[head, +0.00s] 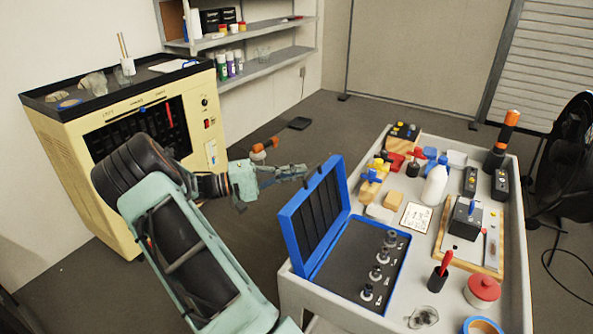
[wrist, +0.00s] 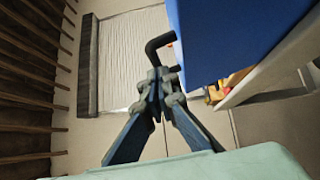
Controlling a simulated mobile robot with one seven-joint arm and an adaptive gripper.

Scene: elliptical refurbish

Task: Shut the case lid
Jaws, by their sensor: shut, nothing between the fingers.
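The blue case stands open on the bench. Its lid (head: 287,228) is raised steeply, with the dark lining facing right. The case base (head: 330,262) has dark foam holding several metal pieces. My gripper (head: 303,170) is shut and empty, left of the lid's upper edge on its outer side. In the wrist view the fingertips (wrist: 160,82) meet close to the blue lid (wrist: 230,35). A dark bent bar (wrist: 153,48) shows just beyond the fingertips; I cannot tell whether it belongs to the lid. Whether the fingers touch the lid is unclear.
The grey bench (head: 290,289) holds a white bottle (head: 435,183), wooden blocks, a red-lidded pot (head: 483,290) and a black cup with a red-handled tool (head: 440,274). A cream cabinet (head: 75,150) stands left behind my arm. The floor between cabinet and bench is mostly clear.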

